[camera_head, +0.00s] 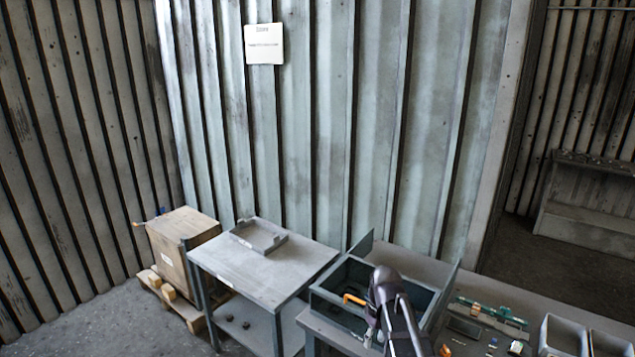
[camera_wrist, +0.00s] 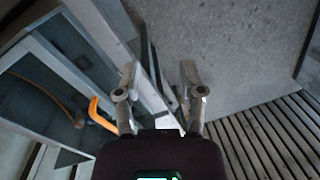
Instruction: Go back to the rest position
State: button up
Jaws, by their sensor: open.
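My gripper (camera_wrist: 159,72) is in the wrist view with its two metal fingers apart and nothing between them. Beyond the fingertips are a grey edge and the bare floor. In the head view my dark arm stands in front of a grey open bin (camera_head: 318,293) and hides part of it. The bin also shows at the left of the wrist view (camera_wrist: 66,68), beside the fingers. An orange curved part (camera_head: 353,299) sits at the bin; it also shows in the wrist view (camera_wrist: 97,113), left of my gripper and apart from the fingertips.
A grey side table (camera_head: 225,262) with a shallow tray (camera_head: 259,238) stands left of the bin. A wooden crate (camera_head: 185,240) stands on a pallet beyond it. The bench (camera_head: 480,288) right of my arm holds several small parts and grey bins (camera_head: 563,337). Floor at the left is clear.

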jog(key=s+d+f+m+t+b, duration=0.1)
jog(key=s+d+f+m+b, duration=0.1)
jog(key=s+f+m+b, duration=0.4)
notch_tip(320, 180, down, 3)
jog(key=shift+s+r+m+h+b, duration=0.15)
jog(key=shift+s+m+h+b, duration=0.2)
jog(key=shift+s+b, duration=0.55)
jog(key=shift+s, duration=0.2)
dwell(1.4)
